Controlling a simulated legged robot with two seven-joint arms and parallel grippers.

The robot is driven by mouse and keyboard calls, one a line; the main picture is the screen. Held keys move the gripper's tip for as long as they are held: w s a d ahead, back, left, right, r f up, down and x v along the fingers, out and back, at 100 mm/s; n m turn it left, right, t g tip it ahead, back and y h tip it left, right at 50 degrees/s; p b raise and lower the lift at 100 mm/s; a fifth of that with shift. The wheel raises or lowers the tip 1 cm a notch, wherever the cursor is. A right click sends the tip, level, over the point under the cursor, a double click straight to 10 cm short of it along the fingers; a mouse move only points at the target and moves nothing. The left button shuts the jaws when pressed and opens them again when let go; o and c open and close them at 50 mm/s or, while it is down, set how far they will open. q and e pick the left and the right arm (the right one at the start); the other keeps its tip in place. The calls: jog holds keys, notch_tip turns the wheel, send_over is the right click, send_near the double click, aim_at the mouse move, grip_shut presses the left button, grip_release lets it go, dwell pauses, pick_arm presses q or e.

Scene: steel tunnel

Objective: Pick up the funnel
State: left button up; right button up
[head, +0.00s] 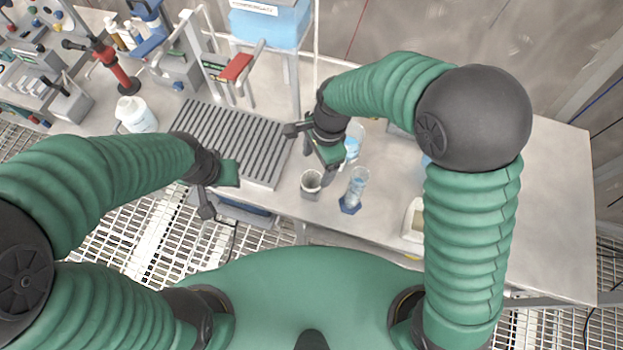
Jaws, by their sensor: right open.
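I cannot clearly make out a funnel. A small grey round-mouthed vessel (311,181) stands near the bench's front edge, just below my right gripper. A clear container with blue in it (354,143) stands close to the right of that gripper, partly hidden by it; I cannot tell its full shape. My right gripper (308,143) is open, with its fingers spread above the bench and nothing seen between them. My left gripper (222,192) is open and empty near the front edge of the ribbed tray.
A clear cylinder with a blue base (356,186) stands right of the grey vessel. A ribbed metal tray (232,138) lies left on the bench (550,200). A white bottle (135,114), a red-and-black stand (115,68) and equipment crowd the left. The bench's right end is clear.

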aim_at(312, 179)
jog(key=f, duration=0.1)
jog(key=s+f, duration=0.1)
jog(key=f, duration=0.1)
jog(key=a+f, duration=0.1)
jog(key=shift+s+a+f, duration=0.1)
jog(key=shift+s+f, duration=0.2)
jog(key=shift+w+f, duration=0.2)
jog(key=shift+f, duration=0.1)
jog(key=shift+r, duration=0.1)
jog(key=c, duration=1.4)
